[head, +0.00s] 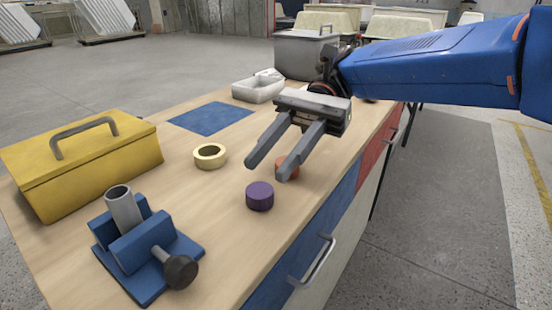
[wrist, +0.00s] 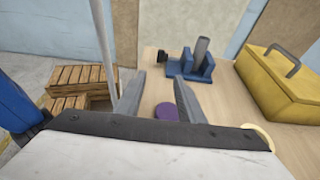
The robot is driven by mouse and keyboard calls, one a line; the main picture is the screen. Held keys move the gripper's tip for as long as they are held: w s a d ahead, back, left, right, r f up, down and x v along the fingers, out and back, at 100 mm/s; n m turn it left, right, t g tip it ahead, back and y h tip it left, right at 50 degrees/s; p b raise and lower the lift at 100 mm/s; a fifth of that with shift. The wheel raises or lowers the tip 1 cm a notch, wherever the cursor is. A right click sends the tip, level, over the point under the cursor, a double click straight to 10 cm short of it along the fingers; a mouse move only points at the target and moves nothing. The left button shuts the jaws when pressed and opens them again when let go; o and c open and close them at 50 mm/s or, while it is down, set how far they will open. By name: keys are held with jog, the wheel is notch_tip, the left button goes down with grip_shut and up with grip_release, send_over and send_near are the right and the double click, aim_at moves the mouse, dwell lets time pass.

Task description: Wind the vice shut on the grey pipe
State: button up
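The blue vice (head: 148,252) stands at the near left of the wooden bench. The grey pipe (head: 123,208) stands upright, slightly tilted, between its two jaws. The vice's dark round handle (head: 181,271) sticks out towards the lower right. In the wrist view the vice (wrist: 190,66) is ahead, with the pipe (wrist: 201,50) between its jaws and the dark handle (wrist: 161,58) on its left. My gripper (head: 267,170) is open and empty above the bench, well apart from the vice. Whether the jaws touch the pipe I cannot tell.
A purple cylinder (head: 260,196) stands below my gripper, and an orange one (head: 288,167) is partly hidden behind a finger. A tape roll (head: 210,156), a yellow toolbox (head: 85,155), a blue mat (head: 210,118) and a white tray (head: 259,87) are also on the bench. Wooden crates (wrist: 70,85) stand beyond.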

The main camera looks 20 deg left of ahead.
aim_at(178, 262)
jog(key=s+a+r+t+h, duration=0.2)
jog(key=s+r+t, duration=0.3)
jog(key=s+r, duration=0.25)
jog(key=x, duration=1)
jog(key=a+x, duration=0.1)
jog(key=x, duration=0.5)
jog(key=shift+w+f, duration=0.25)
jog(key=shift+f, duration=0.05)
jog(key=c, duration=0.9)
